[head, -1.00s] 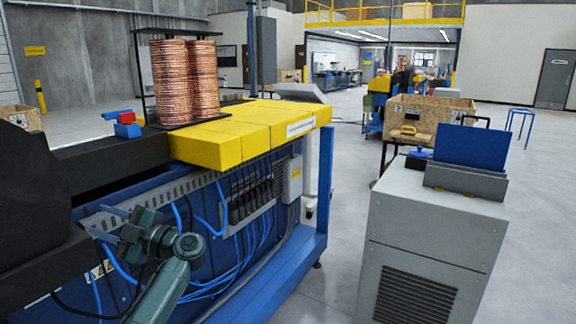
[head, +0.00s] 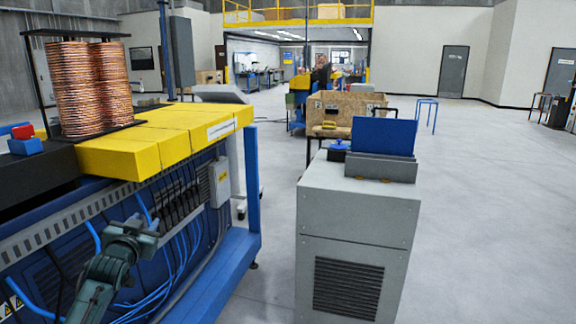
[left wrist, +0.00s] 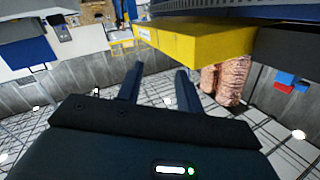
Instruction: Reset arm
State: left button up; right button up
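Two copper tube coils (head: 77,92) stand upright side by side in a black frame on the machine. They also show at the right of the left wrist view (left wrist: 232,80), where the scene is upside down. My left arm comes in at the lower left of the head view, with its left gripper (head: 140,230) in front of the blue machine side. In the left wrist view the left gripper's fingers (left wrist: 158,88) are apart with nothing between them. My right gripper is in neither view.
The machine has yellow covers (head: 165,138) and blue cables along its side. A grey cabinet (head: 358,215) with a blue panel (head: 384,136) stands at the centre right. A wooden crate (head: 345,110) is behind it.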

pick_arm(q)
jog(key=s+d+f+m+g+h, duration=0.1)
jog(key=s+d+f+g+h, duration=0.1)
jog(key=s+d+f, duration=0.6)
jog(key=s+d+f+g+h, duration=0.1)
jog(key=s+d+f, duration=0.4)
jog(key=s+f, duration=0.65)
jog(key=s+d+f+g, duration=0.1)
jog(key=s+d+f, duration=0.1)
jog(key=s, duration=0.4)
jog(key=s+d+f+g+h, duration=0.1)
jog(key=s+d+f, duration=0.1)
jog(key=s, duration=0.5)
jog(key=s+d+f+g+h, duration=0.1)
jog(key=s+d+f, duration=0.1)
jog(key=s+d, duration=0.2)
jog(key=s, duration=0.3)
jog(key=shift+d+f+n, duration=0.25)
jog(key=shift+f+n, duration=0.05)
jog(key=shift+f, duration=0.1)
